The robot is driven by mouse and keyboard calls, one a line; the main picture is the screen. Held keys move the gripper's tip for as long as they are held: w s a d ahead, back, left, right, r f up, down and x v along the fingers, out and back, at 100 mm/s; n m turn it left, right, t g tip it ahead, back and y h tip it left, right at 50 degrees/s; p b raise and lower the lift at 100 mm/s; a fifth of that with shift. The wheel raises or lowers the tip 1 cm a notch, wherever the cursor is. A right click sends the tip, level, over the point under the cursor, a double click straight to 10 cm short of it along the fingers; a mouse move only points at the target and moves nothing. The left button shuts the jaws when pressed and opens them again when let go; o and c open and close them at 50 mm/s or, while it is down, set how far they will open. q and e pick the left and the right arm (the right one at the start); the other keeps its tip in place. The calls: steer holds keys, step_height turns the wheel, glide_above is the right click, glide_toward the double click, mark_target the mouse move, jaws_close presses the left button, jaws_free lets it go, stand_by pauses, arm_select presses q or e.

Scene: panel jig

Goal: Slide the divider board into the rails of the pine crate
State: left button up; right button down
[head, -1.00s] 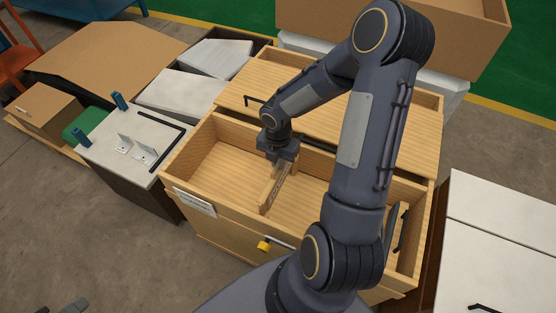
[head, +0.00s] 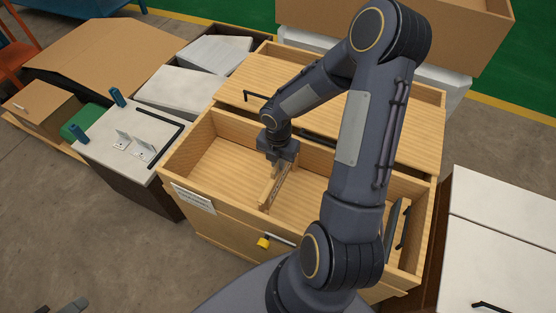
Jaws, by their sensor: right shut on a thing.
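The pine crate (head: 197,237) is an open box of light wood in the middle of the head view. My right gripper (head: 280,163) points down into it and is shut on the divider board (head: 277,183). The board is narrow from this angle and stands inside the crate, reaching toward the front wall. Its lower edge and its fit in the rails cannot be made out. The crate's right part is partly hidden by my right arm. A dark grey piece at the bottom left edge (head: 74,305) looks like part of my left gripper; its jaws cannot be read.
A wooden lid panel with black handles (head: 345,118) lies behind the crate's opening. A white-topped cabinet with brackets (head: 112,160) stands at the left, and white cabinets (head: 500,245) at the right. A yellow-tipped handle (head: 264,242) sticks out from the crate's front.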

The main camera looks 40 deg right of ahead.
mark_target(278, 172)
steer(key=shift+f+b, duration=2.2)
steer(key=shift+f, duration=0.65)
steer(key=c, duration=1.4)
jaws_free()
steer(key=shift+o, duration=0.2)
step_height(278, 172, up, 7)
steer(key=shift+r+p, duration=0.1)
steer(key=shift+p, duration=0.8)
steer(key=shift+r, duration=0.35)
